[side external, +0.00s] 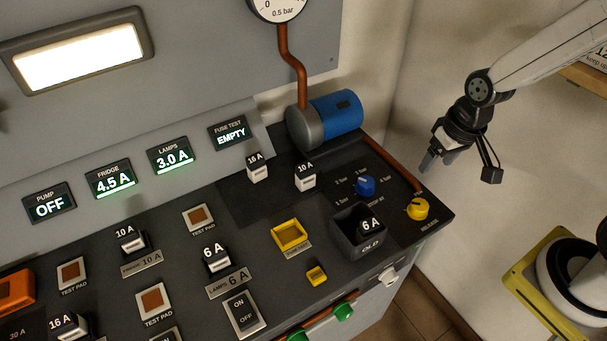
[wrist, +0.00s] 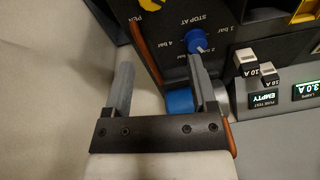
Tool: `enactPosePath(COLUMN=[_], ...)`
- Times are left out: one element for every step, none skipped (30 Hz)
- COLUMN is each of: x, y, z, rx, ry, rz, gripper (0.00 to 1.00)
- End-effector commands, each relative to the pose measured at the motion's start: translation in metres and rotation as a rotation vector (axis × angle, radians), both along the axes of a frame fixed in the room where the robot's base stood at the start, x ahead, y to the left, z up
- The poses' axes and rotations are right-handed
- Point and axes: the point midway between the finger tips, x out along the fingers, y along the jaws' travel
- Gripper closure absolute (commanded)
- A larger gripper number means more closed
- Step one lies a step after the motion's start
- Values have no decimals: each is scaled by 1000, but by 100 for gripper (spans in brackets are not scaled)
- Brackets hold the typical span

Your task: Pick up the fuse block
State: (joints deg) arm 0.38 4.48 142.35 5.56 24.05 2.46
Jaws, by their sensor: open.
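A 16 A block (side external: 257,170) and a 10 A block (side external: 305,180) stand at the back. A 6 A block (side external: 217,260) sits at the LAMPS place and a 10 A block (side external: 131,240) at the FRIDGE place. Another 6 A block (side external: 370,226) is in the OLD bin (side external: 352,241). My gripper (side external: 432,160) is open and empty, in the air right of the panel. In the wrist view, its fingers (wrist: 162,85) are apart, with two blocks (wrist: 246,62) to their right.
A blue pump (side external: 336,113) with a red pipe stands at the panel's back. A blue knob (side external: 366,186) and yellow knob (side external: 417,208) are at the right end. A yellow socket (side external: 290,234) is empty. Free air lies between my gripper and the panel.

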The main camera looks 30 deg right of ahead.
Motion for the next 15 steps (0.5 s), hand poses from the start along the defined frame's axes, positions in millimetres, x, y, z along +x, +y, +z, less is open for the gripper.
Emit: enactPosePath(x=[5,8,12,15,19,24,28,31,36,41,45,50,55,59,65], y=[2,3,6,8,10,14,16,19,23,26,29,34,37,40,45], z=[-3,-5,-7,-9,-11,-14,-16,-19,-21,-24,-26,-28,-31,-33,-36], rx=[22,38,61,80,99,126,147,169,198,220,242,273,296,318,350], ry=[27,45,70,90,111,140,162,187,216,237,260,291,314,336,367], rz=[-42,-71,-113,-146,-180,-227,-262,-297,-344,-378,-411,-456,-488,-521,-562], gripper=[26,26,26,26,26,26,26,26,26,26,26,26,26,26,26])
